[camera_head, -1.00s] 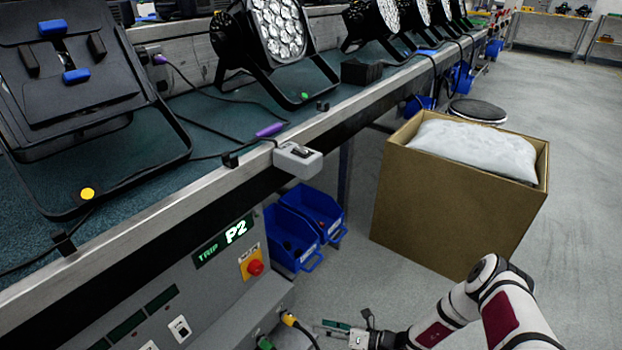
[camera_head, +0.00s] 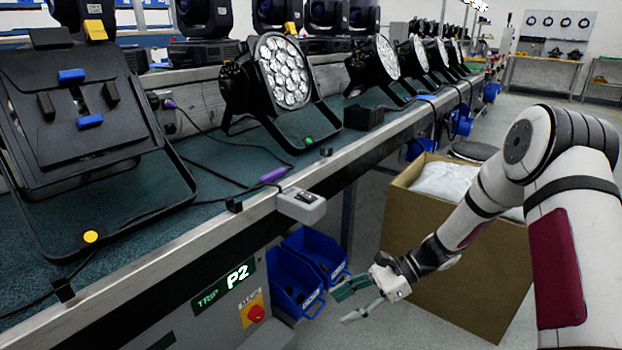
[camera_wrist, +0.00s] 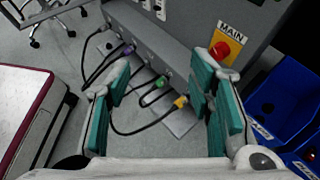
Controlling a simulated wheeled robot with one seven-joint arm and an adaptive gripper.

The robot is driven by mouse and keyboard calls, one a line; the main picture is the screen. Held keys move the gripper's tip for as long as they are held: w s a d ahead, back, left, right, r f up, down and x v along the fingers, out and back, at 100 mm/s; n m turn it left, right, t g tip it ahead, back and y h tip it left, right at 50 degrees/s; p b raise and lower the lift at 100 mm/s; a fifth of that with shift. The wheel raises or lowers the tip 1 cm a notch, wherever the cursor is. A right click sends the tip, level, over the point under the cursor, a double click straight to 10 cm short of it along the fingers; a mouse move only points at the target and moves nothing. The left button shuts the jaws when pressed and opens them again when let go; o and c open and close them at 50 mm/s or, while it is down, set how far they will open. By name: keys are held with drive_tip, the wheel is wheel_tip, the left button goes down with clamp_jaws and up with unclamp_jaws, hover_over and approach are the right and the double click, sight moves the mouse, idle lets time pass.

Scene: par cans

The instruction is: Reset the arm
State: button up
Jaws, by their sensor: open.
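My gripper (camera_head: 352,302) is open and empty, held in the air in front of the bench, near the blue bins in the head view. Its teal-padded fingers (camera_wrist: 162,105) stand wide apart in the wrist view, with nothing between them but the view of cables and floor beyond. My arm reaches in from the right of the head view, its forearm in front of the cardboard box.
The cardboard box (camera_head: 420,260) holds a white bag. Blue bins (camera_head: 305,265) hang under the bench. The panel with a red MAIN button (camera_wrist: 221,48) has plugged cables (camera_wrist: 140,95) below. Par cans (camera_head: 285,70) line the bench (camera_head: 225,165). Floor shows at right.

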drive_tip(key=s+d+r+n+h, duration=0.2)
drive_tip(key=s+r+n+h, duration=0.25)
drive_tip(key=s+r, duration=0.45)
drive_tip(key=s+d+r+n+h, duration=0.1)
drive_tip(key=s+r+n+h, duration=0.35)
drive_tip(key=r, duration=0.75)
drive_tip(key=s+d+r+n+t+h, duration=0.1)
drive_tip(key=s+d+r+n+h, duration=0.2)
drive_tip(key=s, duration=0.8)
drive_tip(key=s+d+r+n+t, duration=0.1)
drive_tip(key=s+d+n+t, duration=0.3)
drive_tip(key=s, duration=0.6)
wheel_tip(320, 180, up, 36)
drive_tip(key=d+t+p, duration=0.1)
drive_tip(key=p, duration=3.3)
drive_tip(key=shift+s+t, duration=0.15)
drive_tip(key=shift+t, duration=0.25)
drive_tip(key=shift+r+p, duration=0.15)
drive_tip(key=shift+p, duration=0.15)
drive_tip(key=c, duration=0.4)
